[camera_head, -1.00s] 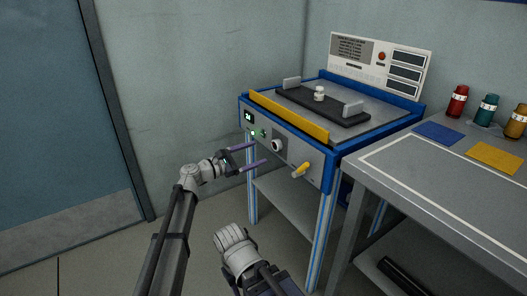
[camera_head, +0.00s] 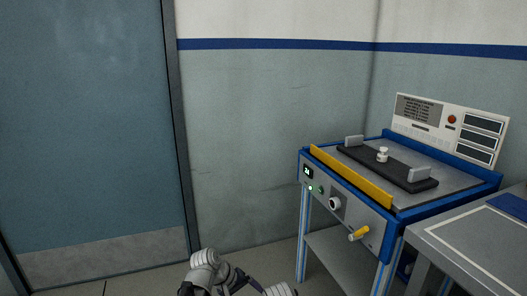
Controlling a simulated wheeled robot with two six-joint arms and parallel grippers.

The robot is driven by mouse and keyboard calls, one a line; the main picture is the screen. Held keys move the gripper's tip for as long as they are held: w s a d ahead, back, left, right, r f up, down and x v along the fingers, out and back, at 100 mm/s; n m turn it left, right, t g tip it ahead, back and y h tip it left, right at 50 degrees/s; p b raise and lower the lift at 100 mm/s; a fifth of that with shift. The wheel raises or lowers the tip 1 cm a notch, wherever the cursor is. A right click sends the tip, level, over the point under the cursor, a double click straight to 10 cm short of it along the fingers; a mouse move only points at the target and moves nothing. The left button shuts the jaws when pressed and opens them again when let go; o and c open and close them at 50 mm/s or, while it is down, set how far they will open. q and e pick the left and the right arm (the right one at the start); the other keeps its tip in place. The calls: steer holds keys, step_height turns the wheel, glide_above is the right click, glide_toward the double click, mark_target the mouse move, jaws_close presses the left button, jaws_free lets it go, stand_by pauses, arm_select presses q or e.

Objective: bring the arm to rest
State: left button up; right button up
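Parts of my arms (camera_head: 215,276) show at the bottom edge of the head view, left of the blue-framed machine. Neither gripper's fingers can be made out there. The machine (camera_head: 345,219) stands at the right, with a yellow bar (camera_head: 350,176) along its front edge, a dark knob, a yellow lever (camera_head: 358,234) and a small lit display on its front panel. No part of my arms touches the machine.
A grey table (camera_head: 470,245) with a blue mat (camera_head: 510,206) stands at the right, close to the machine. A blue-grey door (camera_head: 85,120) fills the left. The floor (camera_head: 130,284) between door and machine looks clear.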

arm_select(q)
steer(key=s+a+f+m+g+y, duration=0.25)
steer(key=s+a+m+y, duration=0.3)
steer(key=s+a, duration=0.55)
steer(key=s+d+r+m+y+p, duration=0.1)
steer(key=s+d+m+y+p, duration=0.15)
steer(key=s+d, duration=0.45)
step_height(320, 180, up, 38)
steer(key=w+d+h+p, duration=0.1)
steer(key=w+p, duration=0.1)
steer(key=p, duration=3.5)
steer(key=shift+w+d, duration=0.25)
steer(key=shift+d, duration=0.05)
